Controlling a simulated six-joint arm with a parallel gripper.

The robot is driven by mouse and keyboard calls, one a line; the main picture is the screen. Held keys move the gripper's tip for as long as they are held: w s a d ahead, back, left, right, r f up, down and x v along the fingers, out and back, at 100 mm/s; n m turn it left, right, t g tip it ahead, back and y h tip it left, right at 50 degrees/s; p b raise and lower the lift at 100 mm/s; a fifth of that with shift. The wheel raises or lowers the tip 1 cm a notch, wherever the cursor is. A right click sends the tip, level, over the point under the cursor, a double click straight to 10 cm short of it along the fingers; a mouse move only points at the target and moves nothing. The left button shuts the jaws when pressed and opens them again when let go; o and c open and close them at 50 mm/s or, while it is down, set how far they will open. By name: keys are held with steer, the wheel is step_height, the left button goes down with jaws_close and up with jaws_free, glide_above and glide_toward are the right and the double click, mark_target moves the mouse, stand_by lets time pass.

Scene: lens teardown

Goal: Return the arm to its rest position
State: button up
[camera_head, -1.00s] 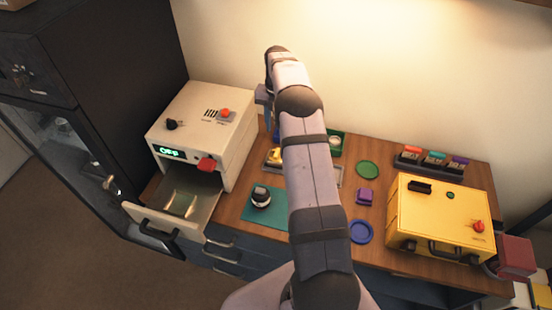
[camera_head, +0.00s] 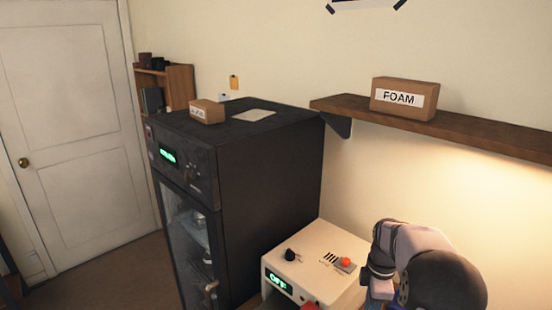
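My arm (camera_head: 430,265) shows at the lower right, with its upper links and a dark rounded joint in view. My gripper (camera_head: 378,290) is at the bottom edge, just right of the white box-shaped device, and is mostly cut off. Its fingers cannot be made out, so I cannot tell whether it is open or holds anything.
The white device (camera_head: 318,262) has a green "OFF" display and a red button. A tall black cabinet (camera_head: 265,190) with a glass door stands to its left. A wooden shelf (camera_head: 460,127) with a FOAM box (camera_head: 404,98) juts from the wall above my arm.

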steer(key=s+a+f+m+b, duration=0.1)
steer(key=s+a+m, duration=0.4)
steer(key=s, duration=0.6)
steer(key=s+a+f+m+b, duration=0.1)
steer(key=s+a+m, duration=0.4)
steer(key=s+m, duration=0.5)
steer(key=shift+s+f+m+b, duration=0.3)
steer(key=shift+s+f, duration=0.45)
steer(key=shift+s, duration=0.4)
steer(key=shift+c, duration=0.4)
